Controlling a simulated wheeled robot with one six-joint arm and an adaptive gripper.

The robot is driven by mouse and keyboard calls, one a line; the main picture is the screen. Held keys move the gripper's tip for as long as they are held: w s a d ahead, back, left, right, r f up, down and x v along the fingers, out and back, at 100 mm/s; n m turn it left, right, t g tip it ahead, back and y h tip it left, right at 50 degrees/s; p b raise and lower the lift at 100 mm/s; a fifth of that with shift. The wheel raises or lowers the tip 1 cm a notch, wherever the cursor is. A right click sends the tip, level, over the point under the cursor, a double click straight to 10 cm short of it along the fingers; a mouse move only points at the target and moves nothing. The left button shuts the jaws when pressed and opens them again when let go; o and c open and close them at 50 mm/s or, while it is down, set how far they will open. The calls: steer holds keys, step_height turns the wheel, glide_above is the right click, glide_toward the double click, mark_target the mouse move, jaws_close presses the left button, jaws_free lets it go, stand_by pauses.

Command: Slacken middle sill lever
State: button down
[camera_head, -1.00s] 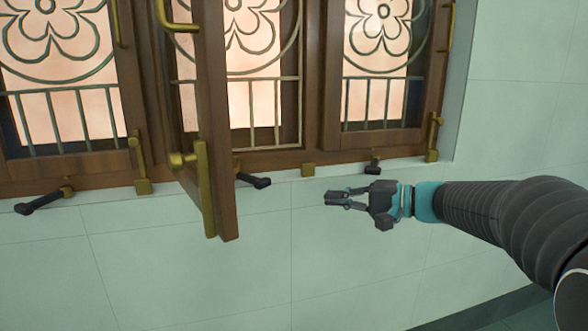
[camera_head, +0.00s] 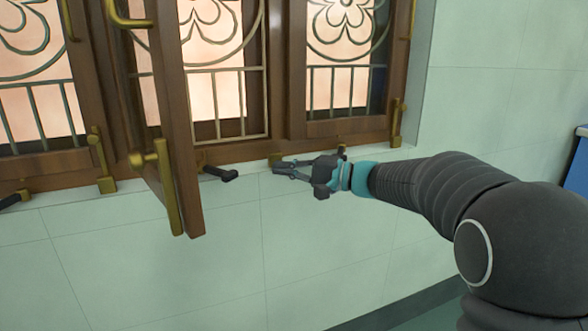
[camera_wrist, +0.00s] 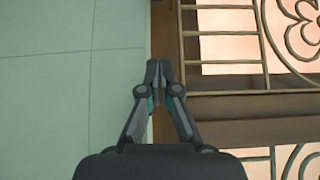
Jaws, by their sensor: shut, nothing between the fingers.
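The middle sill lever (camera_head: 222,173) is a short black handle on the sill below the middle window. It sticks out to the right of the open casement's lower edge, which hides part of its mount. My gripper (camera_head: 279,166) is shut and empty, fingers pointing left, a short gap to the right of this lever's tip in the head view. In the wrist view my gripper (camera_wrist: 159,70) shows closed fingertips over the sill edge; I cannot make out the lever there. Another black lever (camera_head: 10,201) shows at the far left. The right sill lever is hidden behind my gripper.
An open wooden casement (camera_head: 180,150) with a brass handle (camera_head: 160,175) juts out left of the middle lever. Brass stays (camera_head: 397,122) stand on the sill. The tiled wall (camera_head: 130,270) below is clear. A blue-edged object (camera_head: 578,165) is at the far right.

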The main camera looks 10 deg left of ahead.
mark_target(217, 172)
steer(key=a, duration=0.5)
steer(key=shift+w+p, duration=0.3)
steer(key=shift+w, duration=0.1)
steer(key=s, duration=0.1)
steer(key=s+a, duration=0.1)
steer(key=shift+s+a, duration=0.3)
steer(key=shift+s, duration=0.1)
steer(key=shift+s+a, duration=0.15)
steer(key=shift+s, duration=0.25)
